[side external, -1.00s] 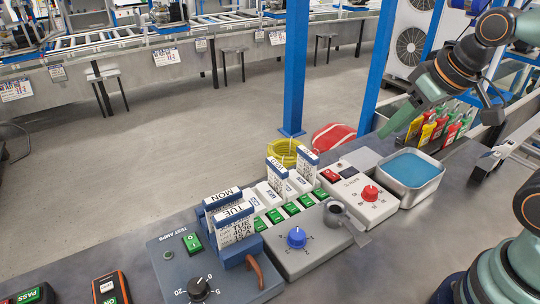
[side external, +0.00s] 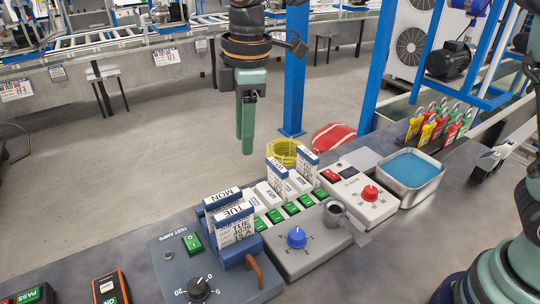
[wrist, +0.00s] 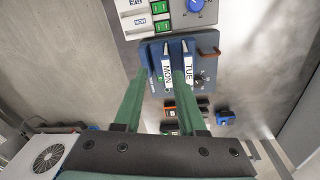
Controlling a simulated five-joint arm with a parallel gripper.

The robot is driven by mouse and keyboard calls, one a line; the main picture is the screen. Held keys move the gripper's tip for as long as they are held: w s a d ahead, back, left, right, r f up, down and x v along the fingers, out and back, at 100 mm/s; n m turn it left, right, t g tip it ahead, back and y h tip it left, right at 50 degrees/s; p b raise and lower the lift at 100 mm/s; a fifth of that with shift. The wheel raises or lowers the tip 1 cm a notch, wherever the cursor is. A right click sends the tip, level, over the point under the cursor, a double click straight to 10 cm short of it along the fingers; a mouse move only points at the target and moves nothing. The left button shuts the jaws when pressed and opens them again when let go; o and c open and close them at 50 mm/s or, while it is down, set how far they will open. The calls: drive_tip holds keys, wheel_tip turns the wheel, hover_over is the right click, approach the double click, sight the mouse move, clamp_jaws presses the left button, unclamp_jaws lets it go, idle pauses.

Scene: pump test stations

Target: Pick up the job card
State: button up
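Several white cards with blue tops stand upright at the stations. The MON card (side external: 220,200) and the TUE card (side external: 236,224) stand in the blue-grey test amps station at front left; the MON card (wrist: 167,72) and TUE card (wrist: 187,70) also show in the wrist view. Two more cards, one at centre (side external: 278,173) and one to its right (side external: 307,161), stand by the white units. Which card is the job card I cannot tell. My gripper (side external: 245,146) points down, empty, above the stations. Its fingers are apart in the wrist view (wrist: 163,85).
The grey station with a blue knob (side external: 296,238), the white station with a red knob (side external: 370,193) and a tray with blue content (side external: 412,169) line the bench. Coloured tags on a rack (side external: 440,122) stand at the right. Handheld testers (side external: 110,287) lie at front left.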

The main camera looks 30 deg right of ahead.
drive_tip(key=a+f+n, duration=0.1)
drive_tip(key=a, duration=0.1)
drive_tip(key=a+f+n, duration=0.1)
drive_tip(key=a, duration=0.1)
drive_tip(key=a+f+n, duration=0.1)
drive_tip(key=a, duration=0.1)
drive_tip(key=shift+s+f+g+h, duration=0.15)
drive_tip(key=shift+g+h, duration=0.15)
drive_tip(key=shift+g, duration=0.1)
hover_over(223, 208)
drive_tip(key=f, duration=0.6)
drive_tip(key=shift+a+f, duration=0.2)
drive_tip(key=shift+f, duration=0.05)
drive_tip(key=shift+d+f, duration=0.15)
drive_tip(key=shift+f, duration=1.25)
drive_tip(key=shift+d+f, duration=0.1)
drive_tip(key=shift+f, duration=1.25)
clamp_jaws()
